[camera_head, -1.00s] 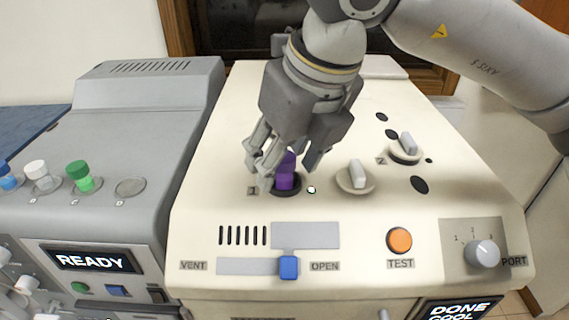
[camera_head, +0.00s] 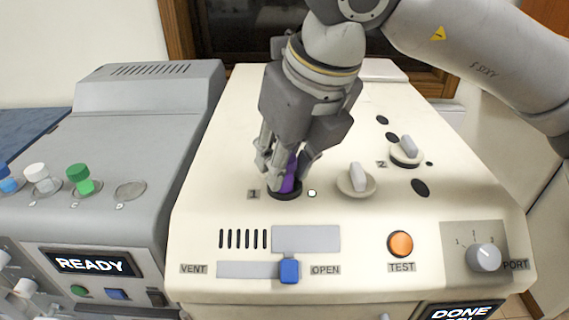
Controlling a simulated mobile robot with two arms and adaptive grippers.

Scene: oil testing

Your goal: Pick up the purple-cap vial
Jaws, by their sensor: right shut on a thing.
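The purple-cap vial (camera_head: 288,181) stands in the dark round port marked 1 (camera_head: 285,195) on the cream machine. Only part of its purple shows between the fingers; the rest is hidden by the fingers and the port. My right gripper (camera_head: 287,172) comes down from above and is shut on the vial. My left gripper is not in view.
Right of the vial are a grey-white knob (camera_head: 357,179), another knob at port 2 (camera_head: 406,152) and an orange TEST button (camera_head: 400,243). A blue slider (camera_head: 289,271) sits in front. The grey machine at left holds green-cap (camera_head: 79,174), white-cap (camera_head: 37,172) and blue-cap (camera_head: 8,180) vials.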

